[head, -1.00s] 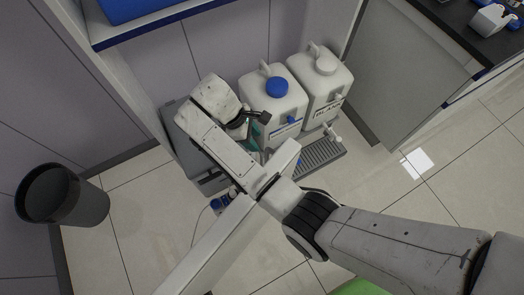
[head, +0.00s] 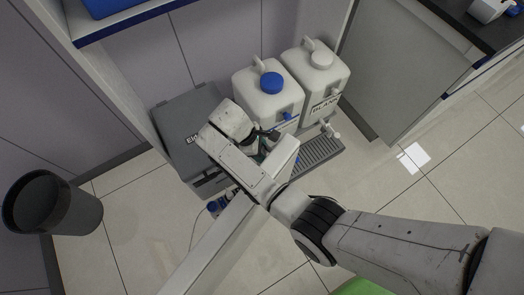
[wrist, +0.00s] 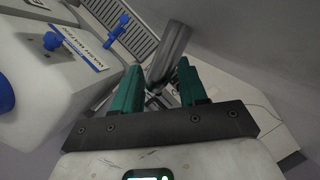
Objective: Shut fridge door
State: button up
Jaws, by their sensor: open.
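A long white panel edge (head: 215,250) runs diagonally across the lower middle of the head view; it may be the open fridge door seen from above, but I cannot tell for certain. My gripper (head: 261,152) is low beside its upper end, partly hidden by my wrist. In the wrist view my gripper (wrist: 160,88) is open, with teal fingers apart. A grey cylinder (wrist: 172,50) shows between and beyond the fingers; I cannot tell whether it is a handle or whether the fingers touch it. A broad pale grey surface (wrist: 260,45) fills the right side.
White canisters with a blue cap (head: 271,82) and a white cap (head: 321,60) stand behind my gripper. A drip tray (head: 318,155) lies in front of them. A grey lidded box (head: 180,125) is left of my wrist. A black bin (head: 52,205) stands far left on open floor.

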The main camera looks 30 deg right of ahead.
jog(key=shift+d+f, duration=0.1)
jog(key=shift+f, duration=0.15)
jog(key=shift+c, duration=0.4)
grip_shut()
